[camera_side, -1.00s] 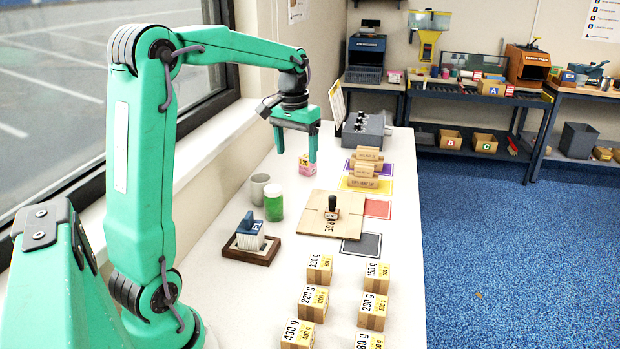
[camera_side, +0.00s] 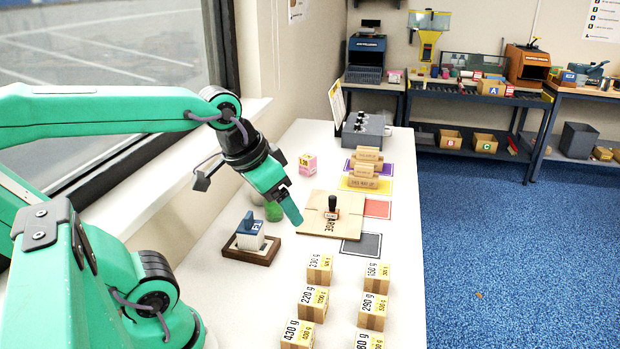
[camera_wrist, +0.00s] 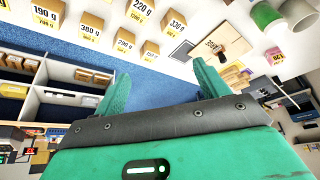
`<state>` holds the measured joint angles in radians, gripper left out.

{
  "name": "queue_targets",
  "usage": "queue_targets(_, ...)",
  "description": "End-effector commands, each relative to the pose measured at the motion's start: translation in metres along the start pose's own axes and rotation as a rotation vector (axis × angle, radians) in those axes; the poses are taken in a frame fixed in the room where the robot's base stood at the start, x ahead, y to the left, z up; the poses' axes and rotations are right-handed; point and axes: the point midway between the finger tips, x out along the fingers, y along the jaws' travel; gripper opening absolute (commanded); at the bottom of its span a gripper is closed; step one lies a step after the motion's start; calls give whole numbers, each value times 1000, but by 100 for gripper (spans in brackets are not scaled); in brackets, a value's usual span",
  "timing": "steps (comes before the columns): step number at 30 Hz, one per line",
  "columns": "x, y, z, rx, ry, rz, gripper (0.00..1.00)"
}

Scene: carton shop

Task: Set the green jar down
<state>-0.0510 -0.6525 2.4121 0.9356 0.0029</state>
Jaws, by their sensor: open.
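The green jar (camera_side: 273,212) stands on the white bench, mostly hidden behind my gripper in the side view. It also shows at the top right of the wrist view (camera_wrist: 266,16), cut by the frame edge. My gripper (camera_side: 288,206) is tilted down to the right, above and in front of the jar in the side view. In the wrist view my gripper (camera_wrist: 163,88) has its two green fingers spread apart with nothing between them. The jar is not between the fingers.
A grey cup (camera_wrist: 300,15) stands beside the jar. A cardboard sheet with a black-handled stamp (camera_side: 332,206) lies to the right. Several weight-marked boxes (camera_side: 318,270) stand at the front. A pink box (camera_side: 308,165) is farther back.

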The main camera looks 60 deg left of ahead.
Motion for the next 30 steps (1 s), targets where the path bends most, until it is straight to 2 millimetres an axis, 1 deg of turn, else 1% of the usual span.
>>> queue_targets(1,0,4,7,14,16,8,74)
queue_targets(3,1,8,14,28,30,15,74)
queue_targets(6,2,11,20,39,43,21,74)
queue_targets(13,3,12,23,43,46,24,74)
queue_targets(14,3,12,23,43,46,23,72)
queue_targets(15,3,12,22,43,45,23,64)
queue_targets(20,3,9,20,33,39,18,32)
queue_targets(24,6,2,12,5,16,4,5)
queue_targets(25,7,0,9,-5,9,-1,0)
queue_targets(30,16,-20,-8,-73,-42,-31,0)
